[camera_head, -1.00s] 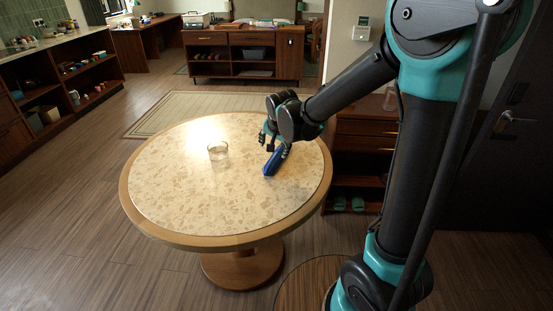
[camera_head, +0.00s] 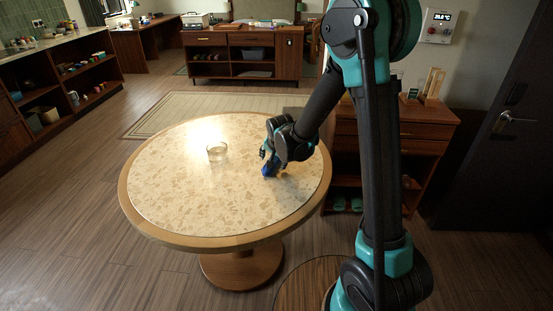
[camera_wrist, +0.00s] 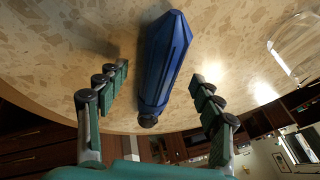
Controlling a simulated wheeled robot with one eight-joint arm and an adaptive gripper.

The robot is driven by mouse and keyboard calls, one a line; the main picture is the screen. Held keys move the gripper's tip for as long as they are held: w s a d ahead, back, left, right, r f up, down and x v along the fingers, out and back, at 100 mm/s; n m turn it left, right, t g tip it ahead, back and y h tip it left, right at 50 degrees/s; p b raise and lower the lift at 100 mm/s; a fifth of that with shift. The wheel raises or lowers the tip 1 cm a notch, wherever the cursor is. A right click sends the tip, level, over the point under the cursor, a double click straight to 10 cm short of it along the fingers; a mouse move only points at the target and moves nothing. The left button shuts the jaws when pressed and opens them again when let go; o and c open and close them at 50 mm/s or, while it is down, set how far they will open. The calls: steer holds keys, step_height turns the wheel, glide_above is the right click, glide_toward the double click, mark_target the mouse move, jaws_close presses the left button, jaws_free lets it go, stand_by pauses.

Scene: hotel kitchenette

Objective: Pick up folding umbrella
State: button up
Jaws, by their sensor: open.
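The folding umbrella (camera_wrist: 167,62) is blue with a dark end and lies on the round table. In the wrist view it lies between the two fingers of my gripper (camera_wrist: 160,92), with a gap on both sides. The gripper is open and holds nothing. In the head view my gripper (camera_head: 266,156) is low over the right part of the table, and only a small blue part of the umbrella (camera_head: 268,171) shows; the rest is hidden behind the gripper.
The round table (camera_head: 185,200) has a speckled top and a wooden rim. A clear glass (camera_head: 217,152) stands left of my gripper, and it also shows at the wrist view's right edge (camera_wrist: 297,45). A wooden cabinet (camera_head: 420,130) stands right of the table. The table's front left is clear.

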steer(key=shift+x, duration=1.05)
steer(key=shift+c, duration=0.4)
steer(key=c, duration=1.4)
